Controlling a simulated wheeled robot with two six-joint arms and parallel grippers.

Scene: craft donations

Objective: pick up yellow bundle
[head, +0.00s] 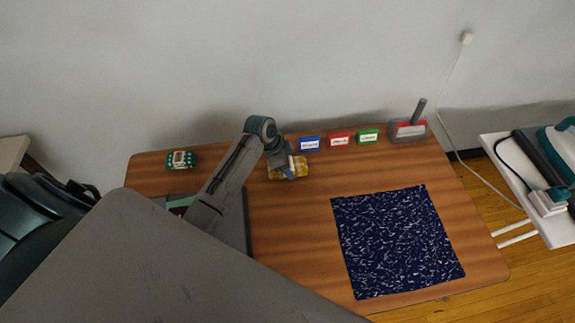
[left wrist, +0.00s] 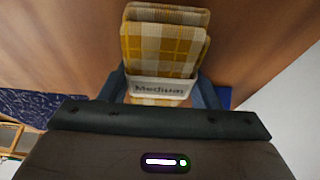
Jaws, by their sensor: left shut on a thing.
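The yellow bundle (head: 303,163) is a folded yellow and white checked cloth with a pale band. In the head view it is at the back of the wooden table, partly hidden by my left gripper (head: 289,172). In the left wrist view the bundle (left wrist: 160,50) sits between the two blue-grey fingers, and its band reads "Medium". My left gripper is shut on it. I cannot tell whether the bundle touches the table. My right gripper is not in view.
Blue (head: 309,143), red (head: 339,139) and green (head: 367,136) labelled blocks stand along the table's back edge. A grey and red object with a handle (head: 409,130) is at the back right. A dark blue patterned cloth (head: 397,240) lies at right. A green item (head: 181,160) is at back left.

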